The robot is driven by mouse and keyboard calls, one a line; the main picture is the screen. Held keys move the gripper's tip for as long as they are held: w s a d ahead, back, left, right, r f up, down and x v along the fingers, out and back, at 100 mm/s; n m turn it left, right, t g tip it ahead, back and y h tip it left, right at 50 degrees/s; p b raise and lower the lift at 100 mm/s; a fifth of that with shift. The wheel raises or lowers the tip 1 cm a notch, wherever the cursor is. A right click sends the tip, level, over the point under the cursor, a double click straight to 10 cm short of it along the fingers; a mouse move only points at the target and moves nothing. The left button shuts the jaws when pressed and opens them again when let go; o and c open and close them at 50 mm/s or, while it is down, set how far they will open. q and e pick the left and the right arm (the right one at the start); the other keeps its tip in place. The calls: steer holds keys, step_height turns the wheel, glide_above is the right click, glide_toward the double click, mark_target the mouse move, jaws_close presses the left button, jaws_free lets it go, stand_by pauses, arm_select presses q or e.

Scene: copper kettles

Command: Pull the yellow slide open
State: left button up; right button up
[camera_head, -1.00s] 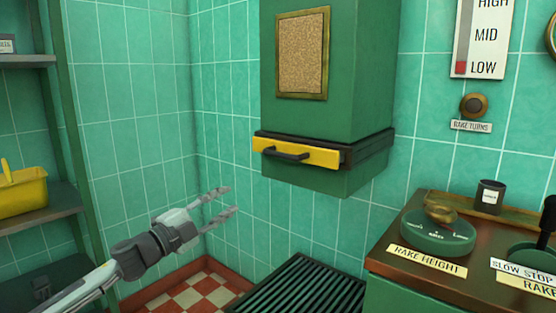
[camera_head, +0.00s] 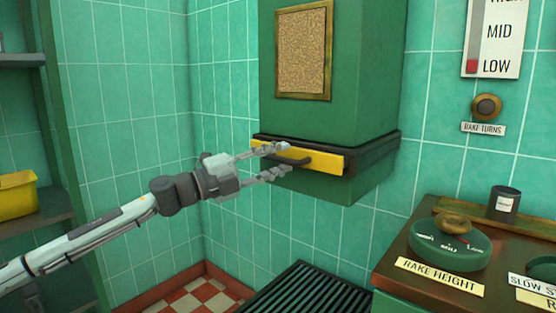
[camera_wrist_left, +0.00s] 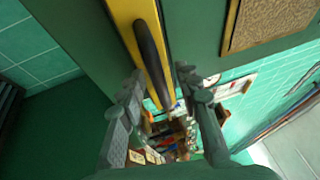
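The yellow slide (camera_head: 326,161) is a flat bar with a dark handle (camera_head: 294,159), set in a black band low on a green wall-mounted box. My left gripper (camera_head: 281,160) is open at the slide's left part, with one finger above the handle and one below it in the head view. In the left wrist view the yellow slide (camera_wrist_left: 125,14) and its dark handle (camera_wrist_left: 152,60) run down between the two open fingers (camera_wrist_left: 158,92). Whether the fingers touch the handle cannot be told. My right gripper is not in view.
Below the box is a dark slatted grate (camera_head: 306,290). At the right stands a brown-topped console (camera_head: 408,252) with a green rake height dial (camera_head: 449,246) and a dark cup (camera_head: 503,204). A yellow bin (camera_head: 17,195) sits on a shelf at the left.

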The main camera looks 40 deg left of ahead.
arm_select(q)
steer(key=shift+w, duration=0.15)
jaws_close()
stand_by(0.4)
